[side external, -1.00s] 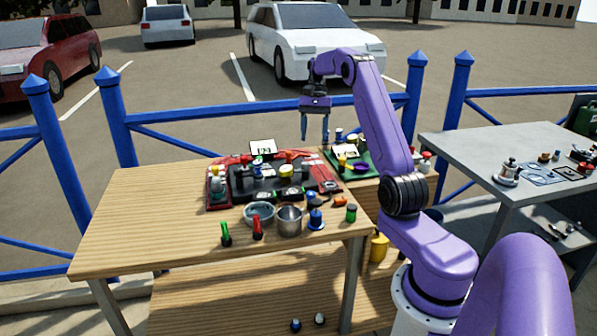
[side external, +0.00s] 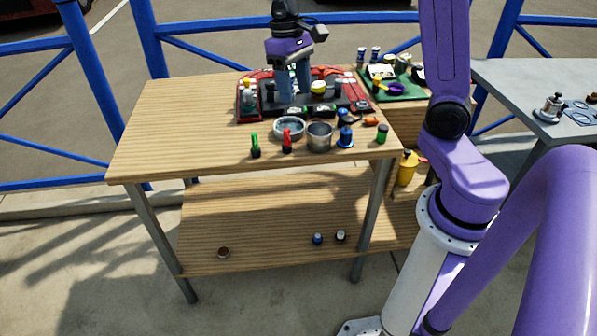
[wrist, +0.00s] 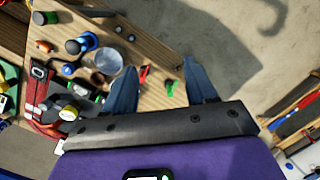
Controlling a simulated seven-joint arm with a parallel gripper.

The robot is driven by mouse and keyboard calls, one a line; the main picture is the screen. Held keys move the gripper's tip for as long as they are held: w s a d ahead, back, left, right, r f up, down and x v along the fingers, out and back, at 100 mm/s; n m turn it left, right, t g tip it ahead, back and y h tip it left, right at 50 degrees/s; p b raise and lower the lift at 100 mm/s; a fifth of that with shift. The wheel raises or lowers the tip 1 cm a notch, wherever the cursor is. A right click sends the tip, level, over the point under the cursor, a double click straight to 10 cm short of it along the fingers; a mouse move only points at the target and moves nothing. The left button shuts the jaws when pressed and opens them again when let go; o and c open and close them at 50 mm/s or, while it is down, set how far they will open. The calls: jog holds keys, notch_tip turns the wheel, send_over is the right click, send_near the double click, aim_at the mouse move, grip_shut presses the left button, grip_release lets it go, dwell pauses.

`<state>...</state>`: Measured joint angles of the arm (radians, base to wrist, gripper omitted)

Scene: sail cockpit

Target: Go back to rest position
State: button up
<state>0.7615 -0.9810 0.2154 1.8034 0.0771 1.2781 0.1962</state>
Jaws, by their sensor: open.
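My gripper (side external: 295,94) hangs over the wooden workbench (side external: 170,130) in the side view, fingers pointing down in front of the red and black tray (side external: 362,97). In the wrist view my gripper (wrist: 160,72) shows two blue-grey fingers spread apart with nothing between them. Past the fingers are the bench top, a red piece (wrist: 143,74) and a green piece (wrist: 171,87). Whether the fingertips touch anything on the tray cannot be told.
A grey bowl (side external: 289,136), a metal cup (side external: 319,138), a blue piece (side external: 345,138) and a green cylinder (side external: 381,135) stand along the bench front. A green board (side external: 410,92) with small items lies at right. The bench's left part is clear.

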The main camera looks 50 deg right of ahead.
jog(key=s+a+f+n+t, duration=0.1)
jog(key=s+a+f+n, duration=0.1)
jog(key=s+n, duration=0.4)
jog(key=s+a+f+n+t, duration=0.1)
jog(key=s+a+n, duration=0.3)
jog(key=s, duration=1.3)
jog(key=f+n, duration=0.1)
jog(key=n, duration=0.1)
jog(key=shift+s+a+n, duration=0.15)
jog(key=shift+s+n, duration=0.1)
jog(key=shift+n, duration=0.05)
